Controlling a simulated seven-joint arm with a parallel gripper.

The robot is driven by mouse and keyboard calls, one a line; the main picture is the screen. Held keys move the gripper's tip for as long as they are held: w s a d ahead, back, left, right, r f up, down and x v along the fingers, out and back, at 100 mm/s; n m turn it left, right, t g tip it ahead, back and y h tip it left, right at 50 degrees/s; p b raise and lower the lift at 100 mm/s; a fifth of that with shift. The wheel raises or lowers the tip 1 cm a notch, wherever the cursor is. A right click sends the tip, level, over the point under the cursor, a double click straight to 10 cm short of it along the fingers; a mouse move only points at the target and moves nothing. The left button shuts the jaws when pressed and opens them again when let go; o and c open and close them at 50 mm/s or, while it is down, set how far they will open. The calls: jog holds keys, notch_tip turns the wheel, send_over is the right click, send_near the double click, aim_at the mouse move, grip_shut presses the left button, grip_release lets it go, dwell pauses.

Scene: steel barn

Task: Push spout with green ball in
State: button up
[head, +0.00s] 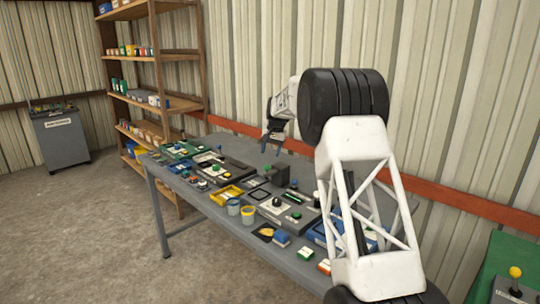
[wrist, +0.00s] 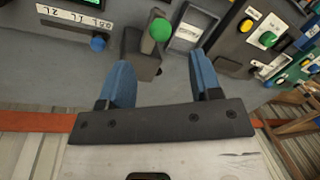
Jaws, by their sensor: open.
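The green ball (wrist: 160,29) sits on a dark grey block-like spout (wrist: 140,58) on the bench, seen near the top middle of the wrist view. In the head view, a small green ball (head: 267,167) shows beside a dark block (head: 279,174) below my gripper (head: 271,147). In the wrist view, my gripper (wrist: 161,62) is open, with blue fingers either side of the spout. Nothing is held between them. Whether a finger touches the spout is unclear.
The grey bench (head: 205,205) is crowded with panels, knobs and small boxes. In the wrist view, a blue knob (wrist: 98,43) lies left of the spout, and a panel with a green button (wrist: 268,39) lies right. A wooden shelf (head: 155,80) stands behind at left.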

aim_at(267, 165)
jog(key=shift+w+a+f+h, duration=0.15)
jog(key=shift+a+f+h, duration=0.05)
jog(key=shift+a+h, duration=0.65)
jog(key=shift+w+a+r+g+h, duration=0.2)
jog(key=shift+a+h, duration=0.2)
jog(key=shift+h, duration=0.3)
jog(key=shift+w+a+r+g+h, duration=0.1)
jog(key=shift+a+g+h, duration=0.2)
jog(key=shift+h, duration=0.35)
jog(key=shift+a, duration=0.1)
jog(key=shift+f, duration=0.2)
jog(key=shift+s+d+f, duration=0.1)
jog(key=shift+d+f, duration=0.15)
jog(key=shift+f, duration=1)
jog(key=shift+d+f, duration=0.25)
jog(key=shift+f, duration=0.95)
jog(key=shift+s+d+f, duration=0.1)
jog(key=shift+d+f, duration=0.15)
jog(key=shift+f, duration=1)
